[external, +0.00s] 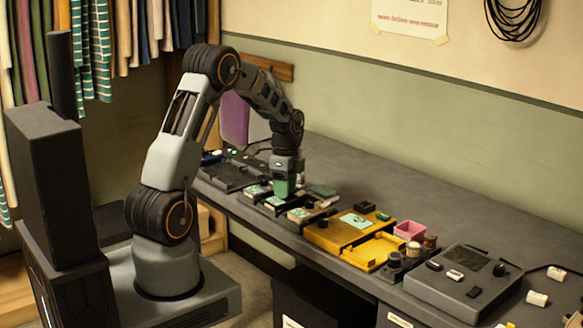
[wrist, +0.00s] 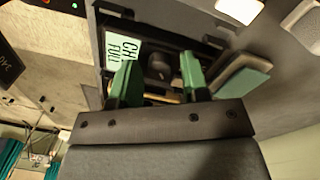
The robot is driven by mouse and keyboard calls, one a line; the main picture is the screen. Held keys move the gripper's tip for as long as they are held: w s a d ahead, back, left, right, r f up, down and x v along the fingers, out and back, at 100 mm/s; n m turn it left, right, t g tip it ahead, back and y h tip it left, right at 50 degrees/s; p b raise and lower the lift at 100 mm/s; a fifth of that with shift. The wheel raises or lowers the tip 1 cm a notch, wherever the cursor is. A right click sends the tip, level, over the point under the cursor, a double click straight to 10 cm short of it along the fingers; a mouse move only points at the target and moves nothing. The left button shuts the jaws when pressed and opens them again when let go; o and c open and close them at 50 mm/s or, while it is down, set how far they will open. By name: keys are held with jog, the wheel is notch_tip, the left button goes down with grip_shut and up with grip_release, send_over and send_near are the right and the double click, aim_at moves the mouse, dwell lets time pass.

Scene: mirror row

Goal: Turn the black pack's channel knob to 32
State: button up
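In the wrist view a black pack (wrist: 100,42) lies below my gripper, with a pale green label (wrist: 122,50) whose lettering begins "CH" and is partly hidden by a finger. A round dark knob (wrist: 160,66) shows between my two green fingertips (wrist: 159,76), with gaps on both sides. My gripper is open; whether the fingertips reach down beside the knob is hard to tell. No channel number on the pack is legible. In the external view my gripper (external: 284,187) points down over the row of small packs (external: 278,204), hiding part of them.
A green-topped block (wrist: 242,82) lies close to the right finger in the wrist view. In the external view a yellow case (external: 328,237), a pink box (external: 410,231) and a grey console (external: 462,280) stand to the right. The bench behind the row (external: 380,185) is clear.

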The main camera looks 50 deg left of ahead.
jog(key=shift+o, duration=0.6)
notch_tip(320, 180, up, 14)
jog(key=shift+w+a, duration=0.2)
jog(key=shift+w, duration=0.2)
jog(key=shift+f, duration=0.15)
jog(key=f+n, duration=0.3)
jog(key=f, duration=0.1)
jog(key=f+n+b, duration=0.1)
jog(key=f+n, duration=0.3)
jog(key=f, duration=0.1)
jog(key=s+f+n, duration=0.1)
jog(key=f+n, duration=0.2)
jog(key=f, duration=0.1)
jog(key=shift+d+f+n+t, duration=0.2)
jog(key=shift+f+n+t, duration=0.2)
